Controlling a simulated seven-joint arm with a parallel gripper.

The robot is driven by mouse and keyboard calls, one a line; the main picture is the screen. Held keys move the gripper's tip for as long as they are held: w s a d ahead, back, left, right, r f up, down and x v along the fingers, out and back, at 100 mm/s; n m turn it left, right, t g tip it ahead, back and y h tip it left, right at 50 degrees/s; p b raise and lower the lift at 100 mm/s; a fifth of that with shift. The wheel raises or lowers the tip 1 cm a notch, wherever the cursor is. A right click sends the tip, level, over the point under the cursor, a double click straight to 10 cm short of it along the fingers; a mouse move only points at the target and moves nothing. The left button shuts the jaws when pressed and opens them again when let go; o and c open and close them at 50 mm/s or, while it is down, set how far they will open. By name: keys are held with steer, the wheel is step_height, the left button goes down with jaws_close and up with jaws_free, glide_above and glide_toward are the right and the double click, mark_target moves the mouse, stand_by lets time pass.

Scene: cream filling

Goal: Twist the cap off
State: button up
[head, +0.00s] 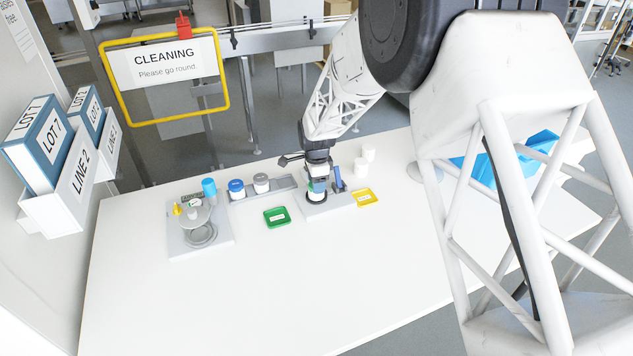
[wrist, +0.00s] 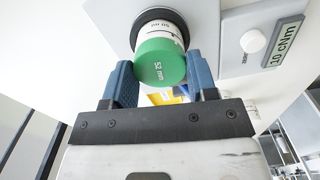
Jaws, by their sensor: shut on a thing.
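The green cap (wrist: 158,66), marked 52 mm, sits on a white jar (wrist: 156,29) in the wrist view. The jar stands in a dark ring in a grey fixture (wrist: 234,28). My gripper (wrist: 160,76) has its blue fingers on both sides of the cap, shut on it. In the head view my gripper (head: 317,182) points down over the jar (head: 317,196), and hides most of the cap. Whether the cap is loose on the jar cannot be told.
A display (wrist: 284,42) on the fixture reads 10 cNm. A green tray (head: 277,217) lies left of the fixture and a yellow tray (head: 367,197) right. Blue-lidded (head: 236,188) and grey-lidded (head: 261,183) jars stand in a rack. The table front is clear.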

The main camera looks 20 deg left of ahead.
steer(key=o, duration=0.4)
steer(key=shift+c, duration=1.4)
steer(key=shift+n, duration=0.3)
steer(key=n, duration=0.3)
steer(key=shift+f+n, duration=0.1)
steer(key=shift+n, duration=0.9)
steer(key=shift+n, duration=0.3)
steer(key=shift+n, duration=2.6)
